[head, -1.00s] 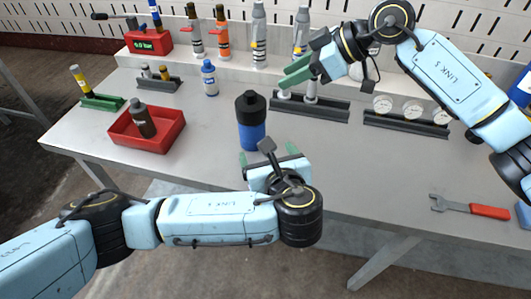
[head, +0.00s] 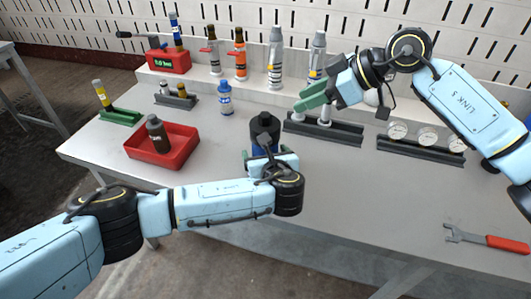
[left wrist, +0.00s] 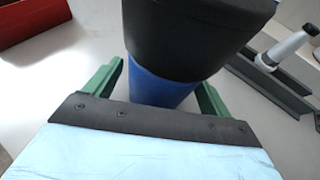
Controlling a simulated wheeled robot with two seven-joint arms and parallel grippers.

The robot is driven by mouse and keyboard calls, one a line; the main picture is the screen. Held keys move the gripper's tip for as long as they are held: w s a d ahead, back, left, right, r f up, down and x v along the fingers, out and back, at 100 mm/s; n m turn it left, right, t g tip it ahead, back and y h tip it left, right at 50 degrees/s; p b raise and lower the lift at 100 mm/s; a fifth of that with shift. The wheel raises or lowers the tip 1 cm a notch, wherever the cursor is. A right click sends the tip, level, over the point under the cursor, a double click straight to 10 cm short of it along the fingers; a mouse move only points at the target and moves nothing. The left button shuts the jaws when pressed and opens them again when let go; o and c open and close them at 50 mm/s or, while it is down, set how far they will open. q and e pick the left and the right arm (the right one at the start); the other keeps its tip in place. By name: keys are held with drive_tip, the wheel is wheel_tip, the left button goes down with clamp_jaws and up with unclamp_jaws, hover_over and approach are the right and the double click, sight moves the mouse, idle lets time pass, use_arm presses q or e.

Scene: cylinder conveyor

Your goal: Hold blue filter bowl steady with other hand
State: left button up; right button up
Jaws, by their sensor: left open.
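The blue filter bowl with a black top (head: 264,130) stands upright on the table, partly hidden in the head view by my left wrist. In the left wrist view its blue body (left wrist: 160,88) lies between the two green fingers of my left gripper (left wrist: 160,92). The left gripper is open, with a gap visible at the left finger; I cannot tell whether the right finger touches. My right gripper (head: 312,97) is near the dark rack (head: 335,132) behind and right of the bowl, close to a small light cylinder; I cannot tell its jaw state.
A red tray (head: 185,160) holding a dark bottle is at the left. A white-and-blue bottle (head: 226,98) stands behind the bowl. A gauge rack (head: 420,145) is at the right, and a wrench (head: 485,238) lies near the front right. The table centre right is clear.

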use_arm(q)
drive_tip(key=shift+w, duration=0.15)
drive_tip(key=shift+c, duration=0.2)
drive_tip(key=c, duration=1)
drive_tip(key=shift+c, duration=0.6)
use_arm(e)
drive_tip(key=shift+o, duration=1.8)
drive_tip(key=shift+a, duration=0.2)
drive_tip(key=o, duration=0.8)
drive_tip(key=a+n+h, duration=0.1)
drive_tip(key=a+n, duration=0.1)
drive_tip(key=a+n+g+h, duration=0.1)
drive_tip(key=a+n, duration=0.2)
drive_tip(key=s+a+n+h, duration=0.1)
drive_tip(key=a+n+h, duration=0.1)
drive_tip(key=n, duration=0.1)
drive_tip(key=shift+a, duration=0.15)
use_arm(q)
drive_tip(key=shift+a, duration=0.1)
use_arm(e)
drive_tip(key=shift+o, duration=0.2)
drive_tip(key=n+t+h, duration=0.2)
drive_tip(key=n+h, duration=0.6)
approach(265, 114)
drive_tip(key=shift+n, duration=0.3)
drive_tip(key=x, duration=1)
drive_tip(key=shift+f, duration=0.1)
